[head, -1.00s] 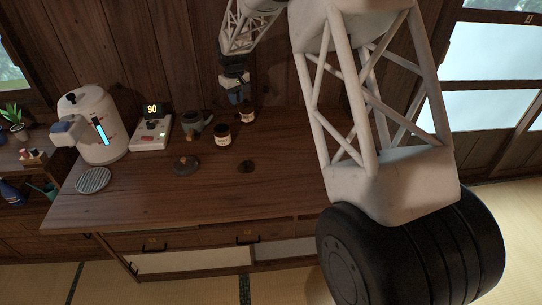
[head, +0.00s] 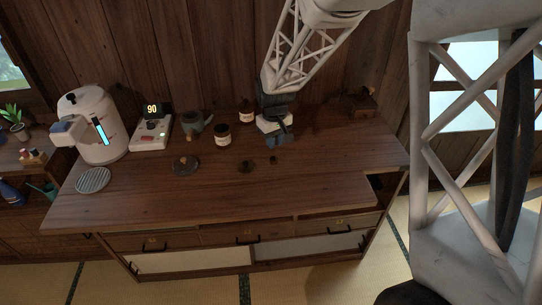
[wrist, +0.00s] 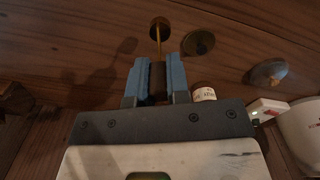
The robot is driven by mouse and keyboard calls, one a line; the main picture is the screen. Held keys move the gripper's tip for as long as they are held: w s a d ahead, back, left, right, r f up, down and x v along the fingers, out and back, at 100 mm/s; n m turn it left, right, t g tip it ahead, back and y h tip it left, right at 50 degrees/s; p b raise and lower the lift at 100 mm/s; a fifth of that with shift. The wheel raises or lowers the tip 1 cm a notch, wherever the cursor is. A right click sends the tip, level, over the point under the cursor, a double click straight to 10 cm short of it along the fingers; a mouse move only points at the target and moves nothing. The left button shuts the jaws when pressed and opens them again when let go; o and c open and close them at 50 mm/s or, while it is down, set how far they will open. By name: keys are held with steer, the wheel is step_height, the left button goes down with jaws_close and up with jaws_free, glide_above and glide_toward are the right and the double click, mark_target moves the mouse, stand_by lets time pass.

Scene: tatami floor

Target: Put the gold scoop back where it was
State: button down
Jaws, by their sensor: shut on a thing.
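The gold scoop shows in the wrist view as a thin brass stem (wrist: 158,38) with a small round bowl, pointing away from my gripper. Its dark handle (wrist: 158,82) is between the two blue fingers. In the head view my gripper (head: 279,141) is shut on it over the right middle of the wooden counter (head: 225,195), pointing down. The scoop's small bowl end (head: 273,160) shows just below the fingers. I cannot tell whether it touches the counter. Two dark labelled jars, one nearer (head: 222,136) and one farther back (head: 246,115), stand left of my gripper.
A dark round piece (head: 247,166) lies just left of the scoop, and a knobbed lid (head: 185,166) farther left. A grey pot (head: 196,123), a scale reading 90 (head: 151,134) and a white kettle (head: 97,125) stand left. A wooden box (head: 361,103) stands back right. The front counter is clear.

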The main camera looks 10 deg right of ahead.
steer(key=s+d+f, duration=0.1)
steer(key=s+d, duration=0.1)
steer(key=s, duration=0.3)
steer(key=shift+s, duration=0.4)
steer(key=shift+w, duration=0.15)
steer(key=w+a+f, duration=0.1)
steer(key=w, duration=1.4)
steer(key=shift+w+a+f, duration=0.3)
steer(key=shift+w+a, duration=0.05)
steer(key=shift+f, duration=0.1)
steer(key=shift+f, duration=1.65)
steer(key=shift+f, duration=0.15)
steer(key=c, duration=1.1)
jaws_free()
